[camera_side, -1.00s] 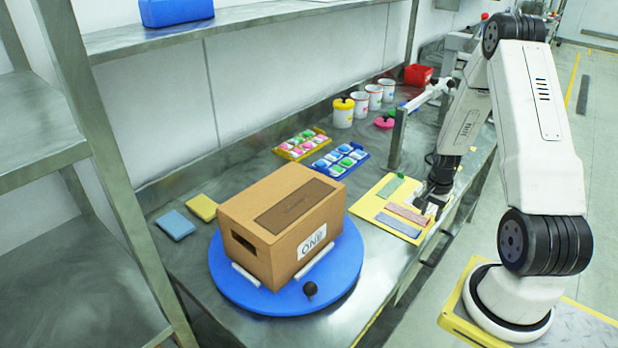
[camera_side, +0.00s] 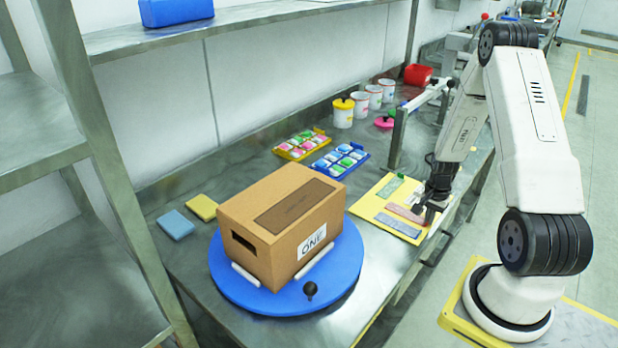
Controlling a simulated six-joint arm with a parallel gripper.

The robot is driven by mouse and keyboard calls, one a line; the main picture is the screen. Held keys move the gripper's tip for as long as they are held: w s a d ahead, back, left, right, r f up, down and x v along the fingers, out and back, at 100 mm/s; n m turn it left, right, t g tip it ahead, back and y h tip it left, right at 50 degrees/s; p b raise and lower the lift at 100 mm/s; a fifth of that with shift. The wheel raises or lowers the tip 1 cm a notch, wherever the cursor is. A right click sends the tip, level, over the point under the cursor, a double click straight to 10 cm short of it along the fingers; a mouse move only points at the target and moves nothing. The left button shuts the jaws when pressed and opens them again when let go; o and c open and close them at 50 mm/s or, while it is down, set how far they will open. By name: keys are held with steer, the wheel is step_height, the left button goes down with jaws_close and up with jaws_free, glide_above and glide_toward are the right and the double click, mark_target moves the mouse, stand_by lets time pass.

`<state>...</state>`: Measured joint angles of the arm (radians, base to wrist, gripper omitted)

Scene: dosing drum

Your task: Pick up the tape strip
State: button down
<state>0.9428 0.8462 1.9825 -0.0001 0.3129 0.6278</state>
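A yellow board (camera_side: 366,208) lies on the steel bench and holds several flat strips. A green strip (camera_side: 390,187) is at its back, a reddish strip (camera_side: 404,213) in the middle and a grey-blue strip (camera_side: 398,226) at the front. I cannot tell which of them is the tape strip. My gripper (camera_side: 428,215) points down over the board's right edge, by the right end of the reddish strip. Its fingers are small and dark here. Whether they are open, or touch the strip, cannot be made out.
A cardboard box (camera_side: 262,220) sits on a blue turntable (camera_side: 232,288) left of the board. Two trays of colored pieces, a blue one (camera_side: 318,166) and a yellow one (camera_side: 282,152), lie behind. A grey post (camera_side: 397,138) stands behind the board.

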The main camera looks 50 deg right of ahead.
steer(key=shift+r, duration=0.2)
stand_by(0.4)
steer(key=shift+r, duration=0.8)
steer(key=s+a+r, duration=0.9)
steer(key=s+r, duration=0.1)
steer(key=r, duration=0.1)
steer(key=shift+s+a, duration=0.15)
steer(key=shift+a, duration=0.15)
step_height(320, 180, up, 10)
stand_by(1.2)
